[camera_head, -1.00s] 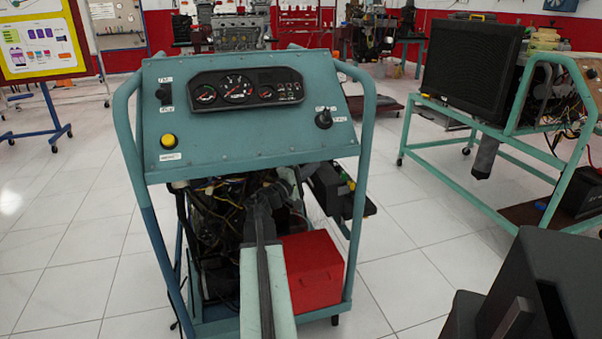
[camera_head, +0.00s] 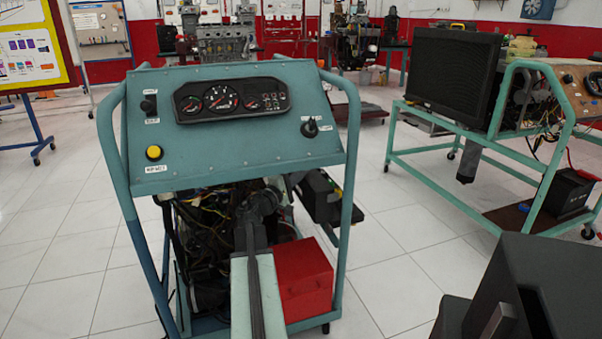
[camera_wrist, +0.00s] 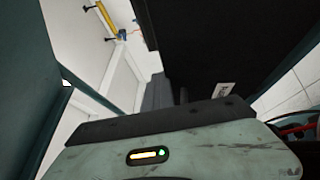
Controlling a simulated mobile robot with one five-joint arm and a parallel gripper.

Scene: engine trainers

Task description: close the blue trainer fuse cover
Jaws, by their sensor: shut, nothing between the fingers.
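The blue trainer (camera_head: 232,148) is a teal frame with a sloped gauge panel, standing in front of me. A black box (camera_head: 318,196) is mounted at its right side, below the panel; it looks like the fuse box, but I cannot tell its cover's position. My gripper (camera_head: 262,203) is shut and empty, under the panel's front edge and left of that box, against dark engine parts. In the wrist view, my grey fingers (camera_wrist: 165,92) point at a gap beside a large dark surface (camera_wrist: 225,45) with a small white label. I cannot tell whether they touch it.
A red box (camera_head: 303,280) sits low in the trainer's frame, right of my arm. Teal upright tubes (camera_head: 347,190) flank the panel. Another teal trainer with a black radiator (camera_head: 455,75) stands at the right. Tiled floor (camera_head: 395,235) between the two trainers is clear.

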